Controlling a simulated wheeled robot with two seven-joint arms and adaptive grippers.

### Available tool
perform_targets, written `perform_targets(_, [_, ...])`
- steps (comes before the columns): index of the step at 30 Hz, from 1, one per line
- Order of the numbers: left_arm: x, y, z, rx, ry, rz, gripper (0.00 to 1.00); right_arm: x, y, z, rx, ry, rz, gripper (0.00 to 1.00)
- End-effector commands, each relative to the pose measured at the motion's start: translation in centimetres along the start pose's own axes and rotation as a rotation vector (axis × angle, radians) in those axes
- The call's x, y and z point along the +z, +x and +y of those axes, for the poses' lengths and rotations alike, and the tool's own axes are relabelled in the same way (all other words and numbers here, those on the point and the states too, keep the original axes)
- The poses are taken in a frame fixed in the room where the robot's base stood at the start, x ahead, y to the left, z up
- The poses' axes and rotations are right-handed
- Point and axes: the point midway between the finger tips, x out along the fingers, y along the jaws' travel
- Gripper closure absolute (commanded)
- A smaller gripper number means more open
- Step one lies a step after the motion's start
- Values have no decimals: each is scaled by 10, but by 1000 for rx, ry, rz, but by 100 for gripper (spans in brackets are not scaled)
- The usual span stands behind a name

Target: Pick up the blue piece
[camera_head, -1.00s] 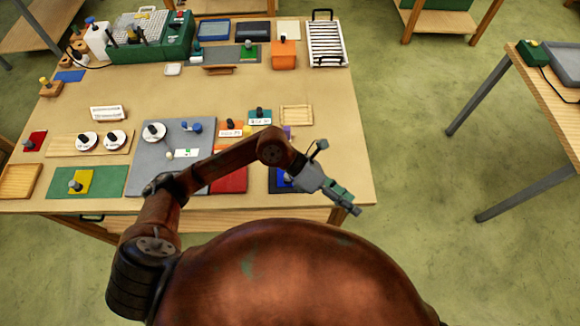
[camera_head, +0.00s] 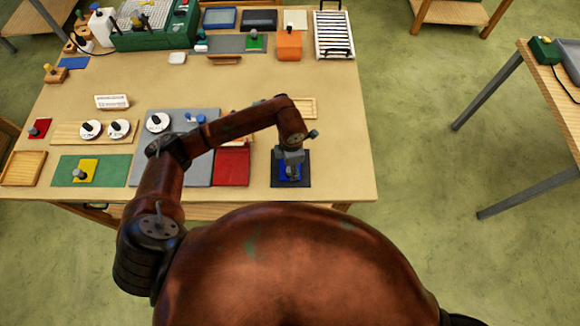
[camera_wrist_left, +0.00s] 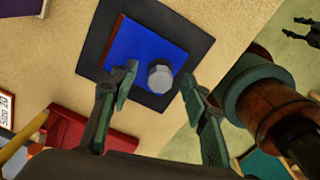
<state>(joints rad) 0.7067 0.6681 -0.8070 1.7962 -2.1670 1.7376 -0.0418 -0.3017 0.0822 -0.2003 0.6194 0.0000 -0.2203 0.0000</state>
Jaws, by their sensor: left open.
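The blue piece (camera_wrist_left: 128,48) is a flat blue slab with a grey faceted knob (camera_wrist_left: 160,75). It lies on a dark square mat (camera_wrist_left: 95,45) near the table's front edge. In the head view the blue piece (camera_head: 284,173) is partly hidden by my left gripper (camera_head: 291,164), which points down over it. In the left wrist view my left gripper (camera_wrist_left: 159,77) is open, with one finger on each side of the knob in the picture. I cannot tell whether the fingers touch it. A dark two-pronged shape at that view's upper right edge may be my right gripper (camera_wrist_left: 306,28).
A red piece (camera_head: 231,166) lies just left of the dark mat, beside a grey board (camera_head: 140,172). A wooden tray (camera_head: 312,107) lies behind my left gripper. The table (camera_head: 345,150) is bare to the right of the mat, up to its edge.

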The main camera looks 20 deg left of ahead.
Motion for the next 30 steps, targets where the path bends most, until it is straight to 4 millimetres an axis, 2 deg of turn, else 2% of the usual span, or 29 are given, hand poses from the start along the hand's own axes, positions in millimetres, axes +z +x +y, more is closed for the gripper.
perform_targets(4, [-1, 14, 0, -1, -2, -1, 57, 0, -3, 0, 0, 0, 0, 60])
perform_targets(12, [0, 17, 0, 0, -1, -2, 58, -1, -3, 0, 0, 1, 1, 60])
perform_targets(30, [0, 16, 0, 0, -1, -2, 99, -3, -2, -4, -4, 2, 4, 60])
